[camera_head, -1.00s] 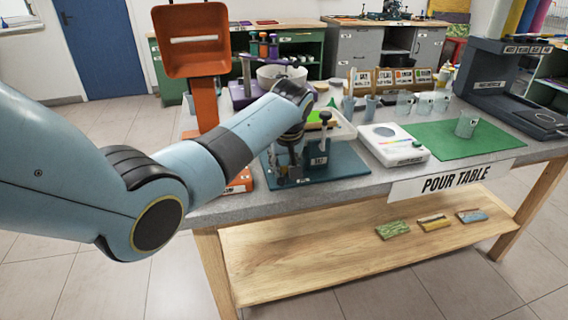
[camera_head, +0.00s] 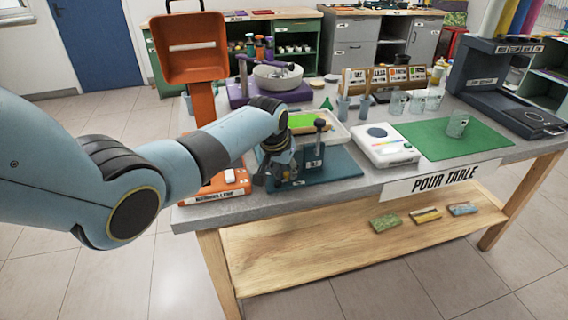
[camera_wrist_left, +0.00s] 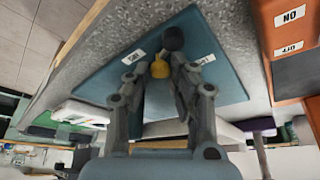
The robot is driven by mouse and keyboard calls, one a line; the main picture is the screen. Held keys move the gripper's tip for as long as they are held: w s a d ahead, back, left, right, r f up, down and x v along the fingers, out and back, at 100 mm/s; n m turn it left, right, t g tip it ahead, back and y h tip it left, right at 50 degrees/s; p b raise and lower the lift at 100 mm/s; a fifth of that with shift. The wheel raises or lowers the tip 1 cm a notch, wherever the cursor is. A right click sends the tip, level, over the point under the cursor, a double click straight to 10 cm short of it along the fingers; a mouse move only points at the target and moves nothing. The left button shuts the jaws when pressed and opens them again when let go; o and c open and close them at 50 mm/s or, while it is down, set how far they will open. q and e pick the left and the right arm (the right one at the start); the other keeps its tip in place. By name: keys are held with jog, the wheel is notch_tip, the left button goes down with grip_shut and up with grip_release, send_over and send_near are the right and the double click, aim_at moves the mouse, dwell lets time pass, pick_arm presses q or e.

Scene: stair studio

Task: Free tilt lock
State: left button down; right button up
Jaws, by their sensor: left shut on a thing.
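A blue base plate (camera_head: 335,166) with a tilted pale tray (camera_head: 335,132) above it stands near the front left of the pour table. A black-knobbed post (camera_head: 320,126) rises at its front beside a labelled blue block. My left gripper (camera_head: 272,178) reaches down at the plate's left part; its fingertips are hard to make out there. In the left wrist view my left gripper (camera_wrist_left: 160,72) is closed around a small yellow piece (camera_wrist_left: 160,69), apparently the tilt lock. A dark round knob (camera_wrist_left: 172,38) shows just beyond it. The fingers hide part of the piece. My right gripper is not in view.
A white scale (camera_head: 388,146) and a green mat (camera_head: 435,138) with a clear cup lie to the right. An orange stand (camera_head: 203,100) rises at the left. Clear cups and a bowl (camera_head: 278,77) stand behind. The lower shelf is mostly bare.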

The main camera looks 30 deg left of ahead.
pick_arm(q)
jog(key=shift+s+d+f+m+h, duration=0.1)
jog(key=shift+d+m+h, duration=0.1)
jog(key=shift+m, duration=0.3)
jog(key=shift+s+d+m+h, duration=0.1)
jog(key=shift+m+h, duration=0.1)
jog(key=shift+m, duration=0.3)
jog(key=shift+p, duration=0.3)
jog(key=c, duration=1.2)
grip_release()
jog(key=shift+a, duration=0.1)
